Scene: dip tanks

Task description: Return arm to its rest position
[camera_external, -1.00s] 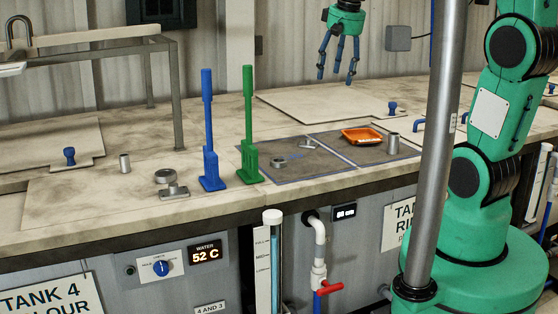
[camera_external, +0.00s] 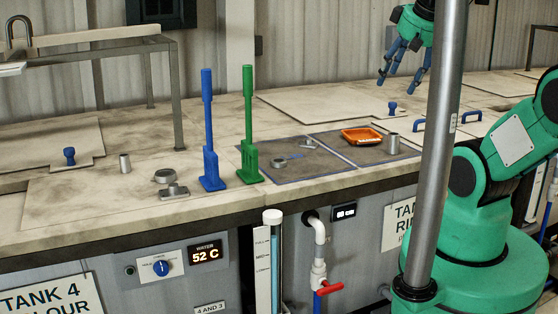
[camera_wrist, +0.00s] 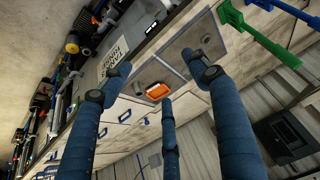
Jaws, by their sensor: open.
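My gripper (camera_external: 404,66) hangs in the air above the back of the counter, left of the grey pole, with its blue fingers spread open and nothing between them. The pole hides part of my arm behind it. In the wrist view my gripper (camera_wrist: 165,95) shows its blue fingers apart, with the counter far beyond them. My green arm (camera_external: 515,143) bends at the right of the external view, folded low over its round base.
An orange tray (camera_external: 362,135) and a metal cup (camera_external: 392,144) sit on the dark mats. A blue tool (camera_external: 210,140) and a green tool (camera_external: 249,130) stand upright on the counter. A grey pole (camera_external: 440,150) rises in front of my arm. The air around my gripper is clear.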

